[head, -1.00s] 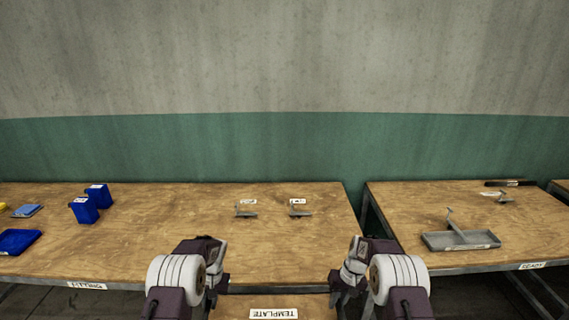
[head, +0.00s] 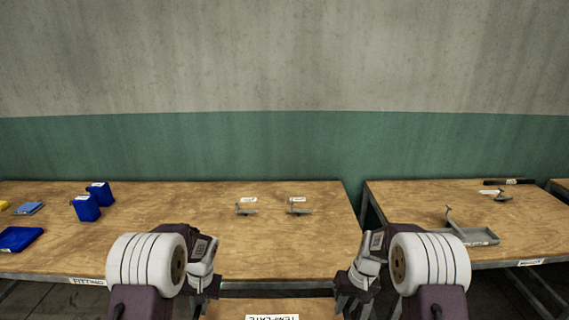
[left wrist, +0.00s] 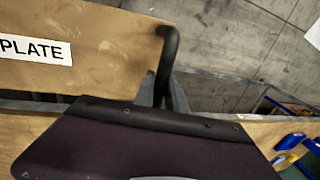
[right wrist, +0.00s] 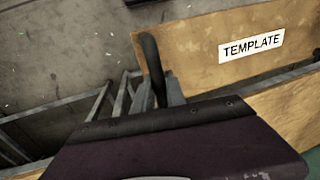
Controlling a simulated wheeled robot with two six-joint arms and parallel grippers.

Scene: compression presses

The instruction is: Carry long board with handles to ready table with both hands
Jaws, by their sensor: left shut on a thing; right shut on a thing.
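The long board (head: 235,304) is wooden with a white TEMPLATE label and lies low in front of me in the head view, cut off by the bottom edge. My left gripper (head: 209,286) is shut on the dark handle (left wrist: 168,58) at its left end. My right gripper (head: 353,283) is shut on the other dark handle (right wrist: 151,62) at its right end. The wrist views show floor beside the board's ends. The ready table (head: 400,200), with a white label on its front edge, stands at the right.
The fitting table (head: 160,240) stands ahead, with blue bins (head: 86,207) at left and two small metal tools (head: 246,208) near its middle. The ready table holds a grey tray (head: 478,242), a metal tool (head: 502,195) and a black bar (head: 508,181). A gap separates the tables.

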